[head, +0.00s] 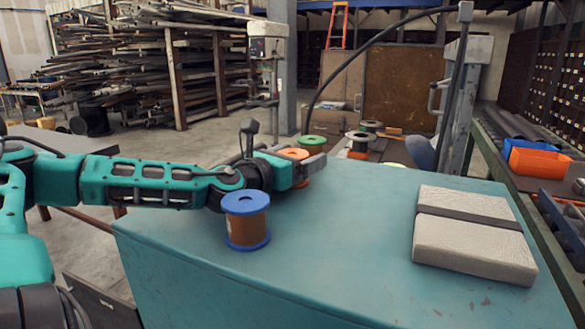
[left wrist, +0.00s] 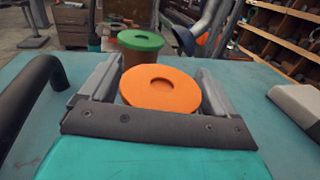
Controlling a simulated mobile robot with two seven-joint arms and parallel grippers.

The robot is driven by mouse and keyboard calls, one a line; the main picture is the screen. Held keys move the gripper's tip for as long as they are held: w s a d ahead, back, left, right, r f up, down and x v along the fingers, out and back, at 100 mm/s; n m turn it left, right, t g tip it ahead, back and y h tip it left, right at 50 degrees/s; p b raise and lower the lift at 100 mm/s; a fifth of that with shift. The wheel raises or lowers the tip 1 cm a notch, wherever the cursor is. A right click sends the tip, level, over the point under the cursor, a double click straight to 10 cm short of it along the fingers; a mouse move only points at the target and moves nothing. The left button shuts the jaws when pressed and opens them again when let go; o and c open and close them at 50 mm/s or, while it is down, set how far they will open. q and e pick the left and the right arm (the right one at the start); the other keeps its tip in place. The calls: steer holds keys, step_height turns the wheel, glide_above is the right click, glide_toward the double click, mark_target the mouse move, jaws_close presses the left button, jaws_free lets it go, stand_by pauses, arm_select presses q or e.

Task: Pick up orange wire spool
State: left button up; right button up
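The orange wire spool (head: 296,153) stands on the teal table, partly hidden behind my left gripper in the head view. Its round orange top, with a shallow hollow in the middle, shows in the left wrist view (left wrist: 160,90). My left gripper (head: 308,168) is low over the table at the spool. Its two fingers are spread, one on each side of the spool, as the left wrist view (left wrist: 160,75) shows. The gaps at the sides look narrow, and I cannot tell whether either finger touches. My right gripper is in neither view.
A blue-flanged spool (head: 246,220) stands in front of my left forearm. A green-topped spool (left wrist: 141,40) is just beyond the orange one. A pale block with a dark band (head: 474,235) lies on the right. The table (head: 345,270) is clear between them.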

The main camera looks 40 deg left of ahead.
arm_select(q)
steer(key=c, duration=0.9)
steer(key=shift+w+r, duration=0.1)
steer(key=shift+r, duration=0.05)
steer(key=shift+a+r, duration=0.1)
steer(key=shift+r, duration=0.05)
